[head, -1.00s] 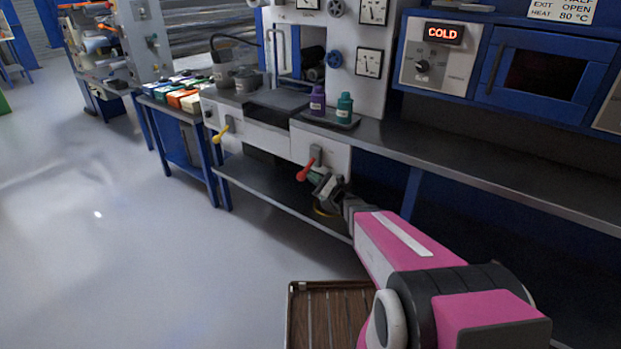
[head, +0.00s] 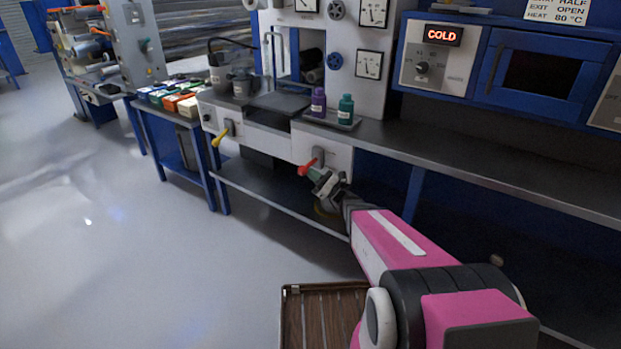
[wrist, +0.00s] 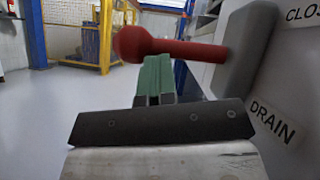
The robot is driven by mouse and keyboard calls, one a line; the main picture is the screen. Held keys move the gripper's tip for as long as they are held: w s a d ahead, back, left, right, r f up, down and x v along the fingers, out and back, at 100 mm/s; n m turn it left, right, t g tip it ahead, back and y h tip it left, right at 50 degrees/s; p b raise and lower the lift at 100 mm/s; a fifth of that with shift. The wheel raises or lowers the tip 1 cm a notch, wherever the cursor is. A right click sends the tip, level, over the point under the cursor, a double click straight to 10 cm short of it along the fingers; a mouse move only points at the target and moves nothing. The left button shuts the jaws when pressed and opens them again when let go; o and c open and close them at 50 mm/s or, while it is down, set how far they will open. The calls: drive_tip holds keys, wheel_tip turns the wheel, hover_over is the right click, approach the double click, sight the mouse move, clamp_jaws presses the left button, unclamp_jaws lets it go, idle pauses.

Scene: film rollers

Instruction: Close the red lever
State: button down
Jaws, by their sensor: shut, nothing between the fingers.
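The red lever (head: 307,167) is on the white front panel of the machine, below the counter. In the wrist view its red handle (wrist: 170,47) reaches left from a grey mount (wrist: 243,50), roughly level, with a round knob at its left end. My gripper (head: 316,174) is at the lever, its green fingers (wrist: 155,75) together and empty. In the wrist view the fingertips are just under the handle; I cannot tell whether they touch it. A label reading DRAIN (wrist: 272,120) is on the panel below the mount, and a partly cut-off label (wrist: 302,15) is above.
A yellow lever (head: 220,137) is on the panel further left. A purple bottle (head: 318,102) and a teal bottle (head: 345,109) stand on the counter above. A lower shelf (head: 270,192) runs beneath. A brown slatted tray (head: 290,320) lies in front. The floor at left is clear.

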sight(310, 166)
drive_tip(key=r, duration=0.2)
drive_tip(key=s+a+r, duration=0.1)
drive_tip(key=shift+r, duration=0.3)
drive_tip(key=shift+w+d+r, duration=0.1)
drive_tip(key=shift+w+r, duration=0.05)
drive_tip(key=shift+r, duration=0.1)
idle(0.5)
drive_tip(key=shift+f, duration=0.1)
drive_tip(key=s+d+f, duration=0.4)
drive_tip(key=s+f, duration=0.5)
drive_tip(key=shift+d, duration=0.35)
drive_tip(key=shift+a+n, duration=0.1)
drive_tip(key=shift+n, duration=0.2)
